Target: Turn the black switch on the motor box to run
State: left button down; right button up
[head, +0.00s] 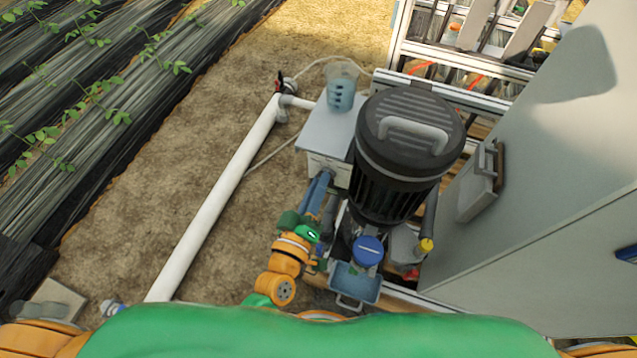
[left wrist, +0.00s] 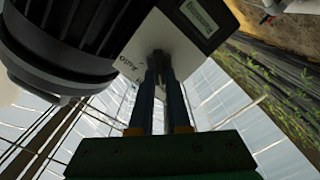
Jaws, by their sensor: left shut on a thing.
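The motor box (head: 327,128) is a pale grey box beside the black motor (head: 408,140) in the head view. In the left wrist view the box (left wrist: 185,32) shows its white face with printed lettering and a label. My left gripper (head: 324,177) reaches up to the near face of the box. In the left wrist view its two long fingers (left wrist: 159,75) are closed on the dark switch (left wrist: 157,57) on that face. The fingers hide most of the switch, so I cannot tell its exact position. My right gripper is not in view.
A blue-tinted measuring beaker (head: 341,88) stands on top of the box. A white pipe (head: 222,190) runs along the left. A large grey cabinet (head: 560,170) stands at right. A blue-capped part (head: 368,250) sits below the motor. Bare ground lies left of the pipe.

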pick_arm(q)
jog(key=c, duration=0.9)
grip_release()
jog(key=shift+s, duration=0.1)
jog(key=v, duration=0.7)
